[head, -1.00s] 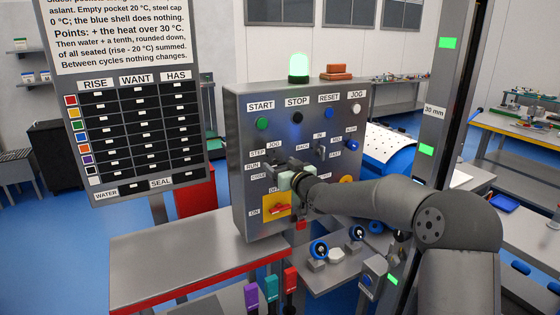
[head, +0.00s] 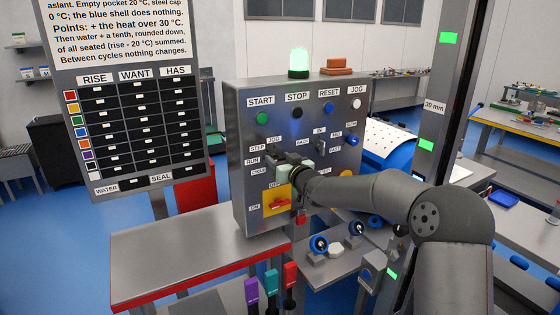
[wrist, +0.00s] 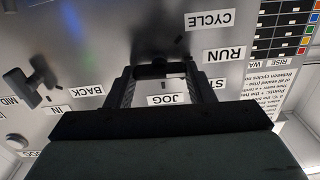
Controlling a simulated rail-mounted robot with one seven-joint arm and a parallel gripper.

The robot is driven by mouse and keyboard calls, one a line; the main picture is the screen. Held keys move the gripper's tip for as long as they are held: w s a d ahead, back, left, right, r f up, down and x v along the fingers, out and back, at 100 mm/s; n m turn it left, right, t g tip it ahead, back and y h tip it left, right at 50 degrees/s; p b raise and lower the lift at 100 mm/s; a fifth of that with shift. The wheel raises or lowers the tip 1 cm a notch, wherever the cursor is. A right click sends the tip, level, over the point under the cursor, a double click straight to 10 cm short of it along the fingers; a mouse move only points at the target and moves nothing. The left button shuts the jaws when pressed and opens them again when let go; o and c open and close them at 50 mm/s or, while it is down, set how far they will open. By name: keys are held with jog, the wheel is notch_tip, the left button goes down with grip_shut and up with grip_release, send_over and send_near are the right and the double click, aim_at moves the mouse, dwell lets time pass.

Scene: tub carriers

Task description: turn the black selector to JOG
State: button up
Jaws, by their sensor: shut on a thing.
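The black selector (wrist: 155,70) is between the fingertips of my gripper (wrist: 162,78) in the wrist view, where the picture is upside down. My gripper is shut on it. CYCLE (wrist: 210,19), RUN (wrist: 224,54), a partly covered STEP label and JOG (wrist: 168,99) lie around it. The fingers hide much of the selector, and I cannot tell which label it points to. In the head view my gripper (head: 282,164) is at the left middle of the grey control panel (head: 243,120), and the selector is mostly hidden there.
Another black selector (wrist: 36,84) with BACK and IN labels sits close by on the panel. Below my gripper is a red switch (head: 279,203) on a yellow plate. Coloured buttons line the panel's top. A grey bench (head: 180,255) stands in front at left.

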jog(key=m+b, duration=0.1)
jog(key=m, duration=0.4)
jog(key=shift+d, duration=0.15)
jog(key=m+b, duration=0.1)
jog(key=m, duration=0.3)
jog(key=shift+w+f+b, duration=0.1)
jog(key=shift+f+b, duration=0.05)
jog(key=shift+b, duration=0.15)
jog(key=shift+f+m+b, duration=0.1)
jog(key=shift+m+b, duration=3.2)
jog(key=shift+m, duration=0.8)
jog(key=o, duration=1)
jog(key=shift+c, duration=0.2)
